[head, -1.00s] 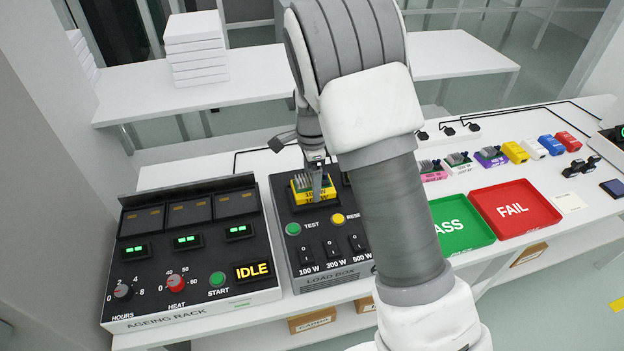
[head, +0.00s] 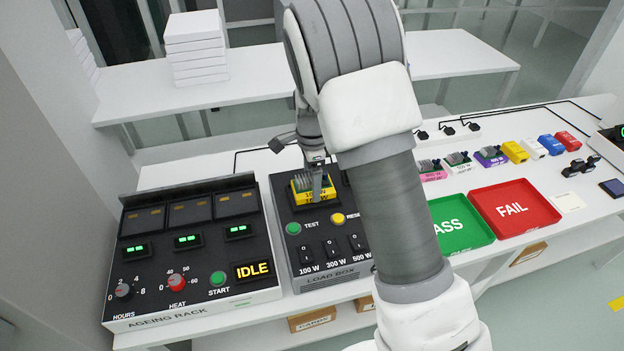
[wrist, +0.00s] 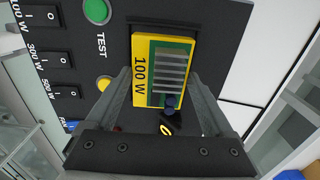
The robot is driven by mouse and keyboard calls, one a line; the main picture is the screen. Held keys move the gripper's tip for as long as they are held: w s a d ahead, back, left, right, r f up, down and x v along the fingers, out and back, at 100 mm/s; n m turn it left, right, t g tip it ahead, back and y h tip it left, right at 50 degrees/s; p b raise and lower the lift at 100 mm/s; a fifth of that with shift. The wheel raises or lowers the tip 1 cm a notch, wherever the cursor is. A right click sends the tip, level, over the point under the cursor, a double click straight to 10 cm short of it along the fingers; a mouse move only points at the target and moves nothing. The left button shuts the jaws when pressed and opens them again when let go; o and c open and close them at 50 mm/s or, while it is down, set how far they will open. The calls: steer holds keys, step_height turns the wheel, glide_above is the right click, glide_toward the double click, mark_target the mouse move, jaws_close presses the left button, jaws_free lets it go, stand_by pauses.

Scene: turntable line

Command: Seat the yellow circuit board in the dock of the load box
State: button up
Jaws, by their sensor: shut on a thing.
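The yellow circuit board (head: 314,191), marked 100 W with a finned grey heat sink on it, is at the dock in the upper part of the load box (head: 290,258). It also shows in the wrist view (wrist: 144,80), lined up with the dark dock edge (wrist: 165,28). My gripper (head: 317,180) is above the board and shut on it; in the wrist view its two fingers (wrist: 157,100) lie on either side of the board's near end. Whether the board is fully down in the dock cannot be told.
The load box has a green TEST button (head: 293,229), a yellow RESET button (head: 338,218) and rocker switches (head: 331,249). The ageing rack (head: 190,255) stands left, reading IDLE. Green (head: 462,238) and red FAIL (head: 515,208) trays lie right, with several coloured boards behind.

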steer(key=shift+f, duration=0.6)
stand_by(1.0)
steer(key=o, duration=1.3)
steer(key=shift+r, duration=0.1)
step_height(320, 180, up, 17)
steer(key=s+d+r+n+t+y, duration=0.1)
steer(key=s+d+r+n, duration=0.35)
steer(key=s, duration=0.25)
steer(key=s+d+r+n+t, duration=0.25)
steer(key=s+r+n, duration=0.2)
steer(key=s, duration=0.25)
steer(key=s+d+n, duration=0.1)
steer(key=s+n, duration=0.1)
steer(key=s, duration=0.2)
steer(key=s+d+n+t, duration=0.1)
steer(key=s+n, duration=0.1)
steer(key=s, duration=0.3)
steer(key=s+d+n+t+h, duration=0.1)
steer(key=s+n, duration=0.1)
steer(key=s, duration=0.2)
steer(key=shift+s+d+f+n+p, duration=0.15)
steer(key=shift+d+f+n+p, duration=0.1)
steer(key=shift+n+p, duration=0.15)
